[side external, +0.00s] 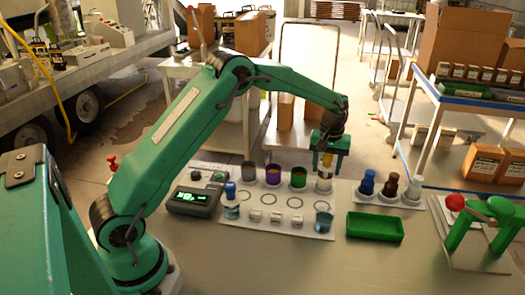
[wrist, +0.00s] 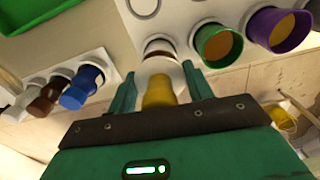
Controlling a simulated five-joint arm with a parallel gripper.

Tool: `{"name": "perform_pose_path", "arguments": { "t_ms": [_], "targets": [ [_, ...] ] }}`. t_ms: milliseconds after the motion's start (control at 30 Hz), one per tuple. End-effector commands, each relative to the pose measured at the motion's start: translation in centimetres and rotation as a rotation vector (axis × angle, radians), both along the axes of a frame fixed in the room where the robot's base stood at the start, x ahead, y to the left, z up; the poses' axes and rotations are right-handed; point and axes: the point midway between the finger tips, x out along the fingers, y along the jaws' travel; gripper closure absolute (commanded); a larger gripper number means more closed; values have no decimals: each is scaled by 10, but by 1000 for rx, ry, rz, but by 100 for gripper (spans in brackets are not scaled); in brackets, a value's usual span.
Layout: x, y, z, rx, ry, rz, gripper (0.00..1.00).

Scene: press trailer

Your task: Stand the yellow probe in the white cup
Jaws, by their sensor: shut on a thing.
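The yellow probe (side external: 327,160) is upright between the fingers of my gripper (side external: 327,166), which is shut on it. The white cup (side external: 323,185) stands at the right end of the back row of cups, directly below the probe. In the wrist view the yellow part of the probe (wrist: 158,92) shows between the two green fingers of my gripper (wrist: 160,76), with a pale part beyond it toward the white cup (wrist: 158,48). The probe's lower end is at or just over the cup's mouth; I cannot tell how far inside it is.
A green cup (side external: 299,177), a purple cup (side external: 272,174) and a grey cup (side external: 249,171) stand left of the white cup. Bottles (side external: 368,182) stand in a rack to the right. An empty green tray (side external: 375,228) lies in front, with bare bench around it.

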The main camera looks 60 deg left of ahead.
Motion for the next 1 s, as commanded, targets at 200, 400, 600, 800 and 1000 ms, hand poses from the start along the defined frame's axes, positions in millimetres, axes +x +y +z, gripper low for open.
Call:
{"name": "perform_pose_path", "arguments": {
  "t_ms": [200, 400, 600, 800, 1000],
  "targets": [
    [0, 0, -13, 0, 1, 0, 73],
    [0, 0, -16, 0, 0, 0, 73],
    [0, 0, -16, 0, 0, 0, 73],
    [0, 0, -16, 0, 0, 0, 73],
    [0, 0, -16, 0, 0, 0, 73]
  ]
}}
